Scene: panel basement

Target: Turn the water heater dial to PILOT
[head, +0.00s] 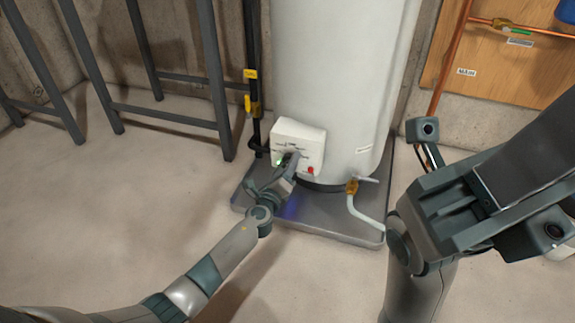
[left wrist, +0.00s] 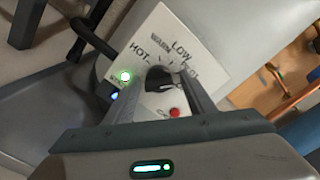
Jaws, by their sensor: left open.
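The water heater (head: 335,70) is a tall white cylinder in the head view. Its white control box (head: 314,148) is low on its front. In the left wrist view the box (left wrist: 150,45) shows a black dial (left wrist: 160,85), a lit green light (left wrist: 125,76), a red button (left wrist: 175,112) and the words HOT, WARM and LOW. I cannot read a PILOT mark or tell the dial's setting. My left gripper (head: 290,158) is at the box face, open, with one finger on each side of the dial. Contact cannot be told. My right gripper is not clearly seen.
The heater stands in a grey drain pan (head: 365,229) with a pale drain pipe (head: 360,212) at the right. A black gas pipe with yellow fittings (head: 252,92) runs left of the box. A dark metal rack (head: 165,112) stands at the left. The floor in front is clear.

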